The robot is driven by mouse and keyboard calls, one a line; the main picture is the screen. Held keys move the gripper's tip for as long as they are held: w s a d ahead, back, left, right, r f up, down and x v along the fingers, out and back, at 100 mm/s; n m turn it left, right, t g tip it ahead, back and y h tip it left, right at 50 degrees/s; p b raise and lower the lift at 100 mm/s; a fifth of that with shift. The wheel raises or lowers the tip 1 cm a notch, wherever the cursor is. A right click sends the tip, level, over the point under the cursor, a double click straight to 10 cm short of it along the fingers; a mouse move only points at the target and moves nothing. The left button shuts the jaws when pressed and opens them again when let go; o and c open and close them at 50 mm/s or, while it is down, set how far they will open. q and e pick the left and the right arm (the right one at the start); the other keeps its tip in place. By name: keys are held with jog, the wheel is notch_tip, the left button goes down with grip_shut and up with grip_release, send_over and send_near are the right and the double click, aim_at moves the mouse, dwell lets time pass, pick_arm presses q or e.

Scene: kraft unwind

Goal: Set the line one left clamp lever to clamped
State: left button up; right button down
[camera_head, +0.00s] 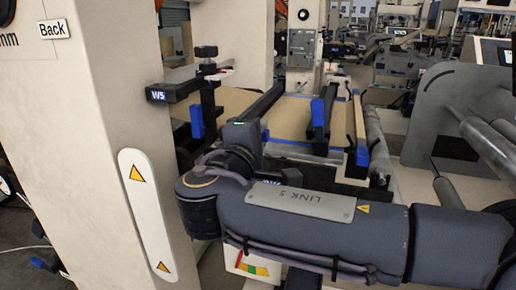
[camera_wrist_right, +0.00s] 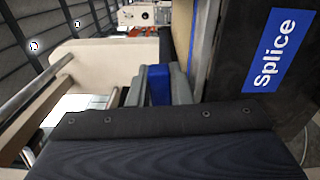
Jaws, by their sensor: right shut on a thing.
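In the wrist view, the grey fingers of my right gripper (camera_wrist_right: 152,88) are closed around a blue piece (camera_wrist_right: 158,84) that looks like a lever handle. In the head view, my right arm comes in from the right and its dark wrist (camera_head: 240,140) hides most of the contact. Beside it, a dark upright post carries a blue block (camera_head: 197,122) below a black knob (camera_head: 206,51). I cannot tell which blue part in the head view is the held one, or the lever's set position. My left gripper is not in view.
A large beige cabinet (camera_head: 95,130) stands close on the left, with a black W5 bracket (camera_head: 157,96). Behind my arm lies a kraft-coloured web (camera_head: 285,115) between dark rails with blue parts. A grey side plate with rollers (camera_head: 490,150) stands at the right. A Splice label (camera_wrist_right: 275,50) shows in the wrist view.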

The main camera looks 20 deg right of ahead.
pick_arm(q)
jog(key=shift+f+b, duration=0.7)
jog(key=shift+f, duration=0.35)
pick_arm(e)
jog(key=shift+f+m, duration=0.45)
jog(key=shift+m, duration=0.15)
jog(key=c, duration=1.3)
grip_release()
jog(key=shift+s+a, duration=0.1)
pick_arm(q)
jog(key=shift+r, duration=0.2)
pick_arm(e)
jog(key=v, duration=0.7)
jog(key=shift+s+a, duration=0.15)
jog(key=shift+s, duration=0.15)
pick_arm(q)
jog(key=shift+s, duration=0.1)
